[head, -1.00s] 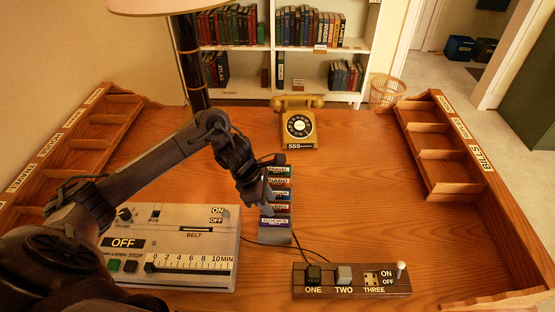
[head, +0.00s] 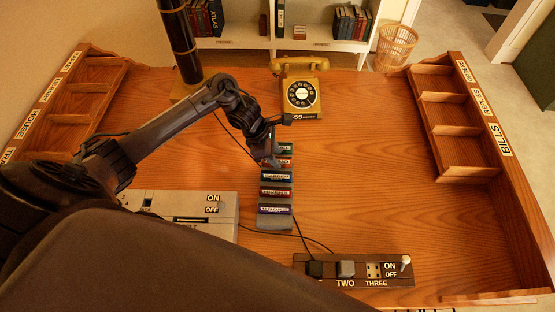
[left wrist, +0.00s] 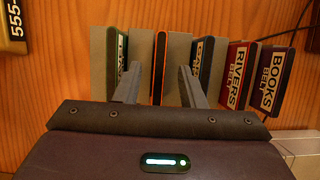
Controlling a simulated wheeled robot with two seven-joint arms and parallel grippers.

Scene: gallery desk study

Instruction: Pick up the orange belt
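In the head view the rack (head: 275,224) stands mid-desk. My left gripper (left wrist: 158,74) is open in the left wrist view, one finger on each side of the orange belt. I cannot tell whether the fingers touch it. In the head view this gripper (head: 277,162) hangs over the rack's far part and partly hides the orange belt. My right gripper is not in view.
A red belt (left wrist: 238,72) and a purple belt (left wrist: 273,78) share the rack. A yellow phone (head: 300,95) stands behind it. A grey control box (head: 228,232) and a switch panel (head: 325,280) are nearer. The desk's right middle is clear.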

